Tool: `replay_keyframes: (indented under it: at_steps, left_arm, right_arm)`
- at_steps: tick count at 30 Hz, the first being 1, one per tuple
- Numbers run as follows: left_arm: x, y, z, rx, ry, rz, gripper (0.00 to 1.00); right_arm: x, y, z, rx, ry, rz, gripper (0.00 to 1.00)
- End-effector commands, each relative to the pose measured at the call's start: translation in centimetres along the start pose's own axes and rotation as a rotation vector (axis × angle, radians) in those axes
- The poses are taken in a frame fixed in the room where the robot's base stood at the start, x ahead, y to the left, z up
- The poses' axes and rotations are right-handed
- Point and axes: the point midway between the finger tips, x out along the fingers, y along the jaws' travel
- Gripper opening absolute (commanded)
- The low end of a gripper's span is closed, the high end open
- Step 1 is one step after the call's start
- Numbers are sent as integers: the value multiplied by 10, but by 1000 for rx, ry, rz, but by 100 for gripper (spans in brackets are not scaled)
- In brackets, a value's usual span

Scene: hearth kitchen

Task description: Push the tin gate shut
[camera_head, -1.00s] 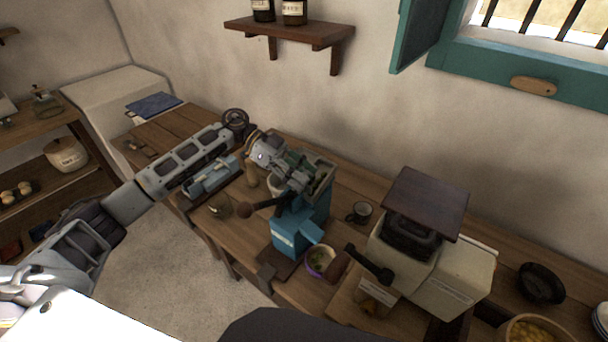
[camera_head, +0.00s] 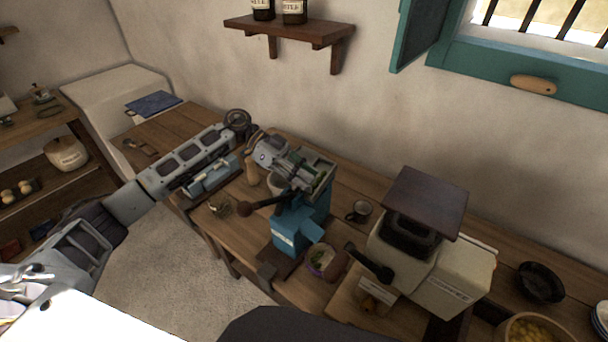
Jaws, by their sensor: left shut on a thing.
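My left gripper (camera_head: 307,182) reaches in from the left and is at the mill's hopper. Its jaws are shut on a small part there, seemingly the tin gate. The gate itself is mostly hidden by the gripper, so I cannot tell how far it is slid. My right gripper is not in view.
A purple-rimmed bowl (camera_head: 320,263) sits below the mill's spout. A cream mill (camera_head: 420,262) with a dark lid stands to the right, and a small cup (camera_head: 360,211) lies between the mills. A wooden shelf (camera_head: 290,32) hangs on the wall above.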

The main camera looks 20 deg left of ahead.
Motion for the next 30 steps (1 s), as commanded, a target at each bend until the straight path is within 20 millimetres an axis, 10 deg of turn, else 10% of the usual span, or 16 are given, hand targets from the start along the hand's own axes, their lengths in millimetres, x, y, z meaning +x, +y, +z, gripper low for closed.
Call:
replay_keyframes:
  at_steps: [19, 20, 25, 30]
  left_arm:
    - [11, -5, 26, -3, -2, 0, 0]
    - [11, -5, 27, -4, -2, 0, 18]
    - [11, -5, 26, -3, -1, 0, 40]
    - [10, -5, 25, -2, -1, -1, 40]
  right_arm:
    - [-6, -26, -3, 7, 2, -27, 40]
    - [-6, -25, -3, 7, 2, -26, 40]
    - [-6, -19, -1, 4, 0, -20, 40]
    - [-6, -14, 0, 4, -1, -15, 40]
